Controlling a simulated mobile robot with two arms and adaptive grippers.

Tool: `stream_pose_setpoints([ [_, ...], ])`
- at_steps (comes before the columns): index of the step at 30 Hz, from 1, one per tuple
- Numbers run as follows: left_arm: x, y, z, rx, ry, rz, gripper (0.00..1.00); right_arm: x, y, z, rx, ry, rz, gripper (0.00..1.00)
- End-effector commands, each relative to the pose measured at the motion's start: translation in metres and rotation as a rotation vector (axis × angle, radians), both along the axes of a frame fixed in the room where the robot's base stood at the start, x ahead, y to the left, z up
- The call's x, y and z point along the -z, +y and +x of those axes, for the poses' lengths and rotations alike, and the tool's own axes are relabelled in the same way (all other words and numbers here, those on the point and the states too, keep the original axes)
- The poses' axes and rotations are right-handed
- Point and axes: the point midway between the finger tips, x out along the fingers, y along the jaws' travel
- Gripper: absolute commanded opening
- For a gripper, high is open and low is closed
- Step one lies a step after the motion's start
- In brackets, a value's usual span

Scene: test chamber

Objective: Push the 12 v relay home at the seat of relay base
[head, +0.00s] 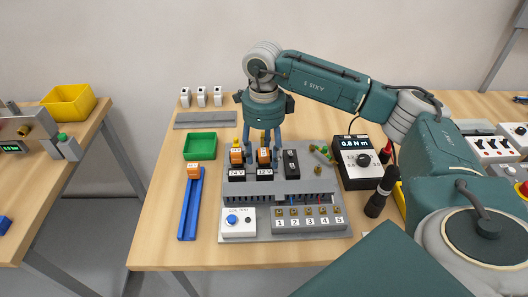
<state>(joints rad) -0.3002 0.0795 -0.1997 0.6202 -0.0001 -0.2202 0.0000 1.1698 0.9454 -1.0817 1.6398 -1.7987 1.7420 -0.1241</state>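An orange relay (264,157) stands in the relay base labelled 12 V (265,174); I cannot tell how deep it sits. Another orange relay (237,156) stands in the base labelled 24 V (237,174), just left. My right gripper (262,152) points down over the 12 V base. Its two fingers are spread apart, with the 12 V relay showing between or just in front of them. Whether they touch it is not clear. My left gripper is not in view.
A black relay-like block (291,163) stands close right of the 12 V base. A blue rail (190,205) holds another orange piece (194,170). A green tray (200,146) lies behind it, and a torque meter (357,158) stands right. Front-left table is clear.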

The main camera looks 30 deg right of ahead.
Motion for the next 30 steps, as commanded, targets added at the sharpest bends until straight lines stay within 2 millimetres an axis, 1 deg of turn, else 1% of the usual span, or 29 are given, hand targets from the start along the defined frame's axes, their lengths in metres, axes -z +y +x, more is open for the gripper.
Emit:
stream_pose_setpoints([
  [5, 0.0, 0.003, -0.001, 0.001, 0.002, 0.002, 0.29, -0.002, 0.0, 0.0, 0.001, -0.001, 0.0, 0.5],
  [8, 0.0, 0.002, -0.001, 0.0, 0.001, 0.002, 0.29, -0.012, 0.0, 0.001, 0.001, -0.004, 0.001, 0.5],
  [11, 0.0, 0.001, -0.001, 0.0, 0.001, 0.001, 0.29, -0.03, 0.001, 0.001, 0.0, -0.004, 0.001, 0.5],
  [18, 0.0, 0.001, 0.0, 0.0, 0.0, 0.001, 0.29, -0.082, 0.001, 0.002, -0.001, -0.005, 0.0, 0.5],
  [21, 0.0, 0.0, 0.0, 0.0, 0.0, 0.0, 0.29, -0.099, 0.001, 0.001, -0.001, -0.004, 0.002, 0.5],
  [24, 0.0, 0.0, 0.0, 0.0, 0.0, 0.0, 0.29, -0.111, 0.001, 0.001, 0.0, -0.002, 0.001, 0.5],
  [30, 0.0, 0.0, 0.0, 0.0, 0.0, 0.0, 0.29, -0.12, 0.001, 0.0, 0.0, 0.0, 0.0, 0.5],
])
